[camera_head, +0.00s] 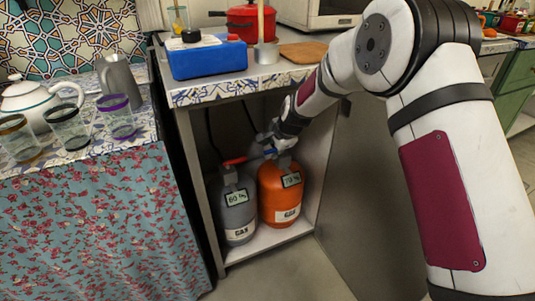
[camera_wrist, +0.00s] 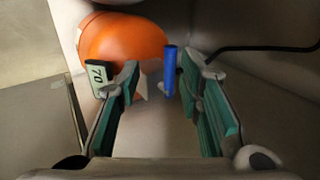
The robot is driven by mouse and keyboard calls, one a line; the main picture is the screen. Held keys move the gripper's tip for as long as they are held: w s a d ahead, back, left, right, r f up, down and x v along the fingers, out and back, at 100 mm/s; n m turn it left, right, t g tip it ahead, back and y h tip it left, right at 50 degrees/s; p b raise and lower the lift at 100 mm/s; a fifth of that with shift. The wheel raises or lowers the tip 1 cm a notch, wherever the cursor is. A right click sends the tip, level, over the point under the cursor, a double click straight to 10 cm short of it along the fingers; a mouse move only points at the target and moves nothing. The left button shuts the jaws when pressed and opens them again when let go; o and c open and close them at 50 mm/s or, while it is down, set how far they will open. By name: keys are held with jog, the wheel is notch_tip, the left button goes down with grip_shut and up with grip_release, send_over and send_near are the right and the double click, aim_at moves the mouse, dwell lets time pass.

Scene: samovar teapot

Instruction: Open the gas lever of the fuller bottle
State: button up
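An orange gas bottle (camera_head: 280,196) stands in the open cabinet, with a gauge tag (camera_wrist: 97,75) reading 70. Its blue lever (camera_head: 270,153) is at the top, and the lever also shows in the wrist view (camera_wrist: 170,70). A grey gas bottle (camera_head: 238,213) stands left of it, with a tag that seems to read 60 % and a red lever (camera_head: 235,161). My gripper (camera_wrist: 166,72) is open above the orange bottle. I cannot tell any contact.
Cabinet walls (camera_head: 190,165) close in on both sides, and a counter (camera_head: 225,88) lies above. Black hoses (camera_wrist: 262,48) run behind the bottles. A blue box (camera_head: 207,58) and a red pot (camera_head: 250,22) stand on the counter. Floor in front is clear.

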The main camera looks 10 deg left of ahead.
aim_at(266, 152)
jog(key=shift+w+a+r+b+x, duration=0.15)
jog(key=shift+b+x, duration=0.25)
jog(key=shift+x, duration=0.6)
jog(key=shift+w+a+r+b+x, duration=0.15)
jog(key=shift+b+x, duration=0.25)
jog(key=shift+x, duration=0.6)
jog(key=shift+w+a+r+b+x, duration=0.15)
jog(key=shift+b+x, duration=0.25)
jog(key=shift+x, duration=0.6)
jog(key=shift+d, duration=0.1)
jog(key=shift+c, duration=0.3)
grip_shut()
